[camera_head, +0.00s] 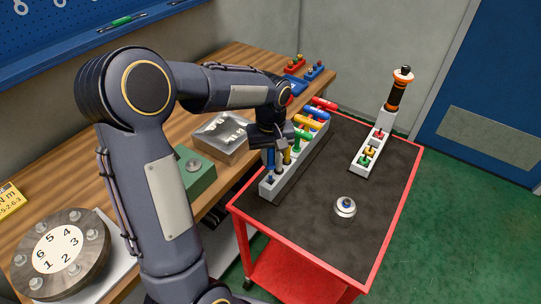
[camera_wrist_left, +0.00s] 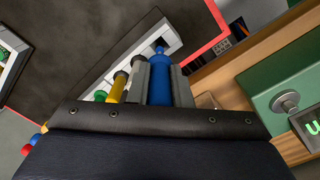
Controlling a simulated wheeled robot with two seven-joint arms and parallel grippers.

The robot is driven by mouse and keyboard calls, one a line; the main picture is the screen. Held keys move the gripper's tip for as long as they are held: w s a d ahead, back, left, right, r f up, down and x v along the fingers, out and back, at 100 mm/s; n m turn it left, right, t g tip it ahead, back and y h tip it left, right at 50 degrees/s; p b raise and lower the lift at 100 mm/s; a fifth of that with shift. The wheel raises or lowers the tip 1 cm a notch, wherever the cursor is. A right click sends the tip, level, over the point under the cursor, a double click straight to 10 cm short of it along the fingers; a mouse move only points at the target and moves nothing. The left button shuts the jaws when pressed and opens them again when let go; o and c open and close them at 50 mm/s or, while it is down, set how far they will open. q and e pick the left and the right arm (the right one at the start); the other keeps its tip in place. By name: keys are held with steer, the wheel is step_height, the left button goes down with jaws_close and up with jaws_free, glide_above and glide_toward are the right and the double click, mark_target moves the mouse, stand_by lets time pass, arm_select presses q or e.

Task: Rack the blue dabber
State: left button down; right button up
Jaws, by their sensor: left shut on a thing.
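The blue dabber (camera_head: 270,158) shows just under my left gripper (camera_head: 275,150) at the near end of a long pale rack (camera_head: 282,187). In the left wrist view the blue dabber (camera_wrist_left: 160,82) sits between the grey fingers of my left gripper (camera_wrist_left: 160,85), which is shut on it. The pale rack (camera_wrist_left: 172,42) shows behind it. I cannot tell whether the dabber's lower end is in a slot or just above it. My right gripper is not in view.
The rack stands on a red cart with a dark top (camera_head: 325,235). A second pale rack (camera_head: 363,168) with small coloured pieces and an orange-black tool (camera_head: 397,92) is at right. A round metal pot (camera_head: 344,208) stands nearer. A green box (camera_head: 195,172) is on the wooden bench.

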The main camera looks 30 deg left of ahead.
arm_select(q)
steer(key=shift+f+b, duration=2.5)
steer(key=shift+f, duration=0.95)
stand_by(2.0)
steer(key=c, duration=1.3)
jaws_free()
steer(key=shift+o, duration=0.3)
step_height(320, 180, up, 8)
steer(key=shift+f, duration=0.1)
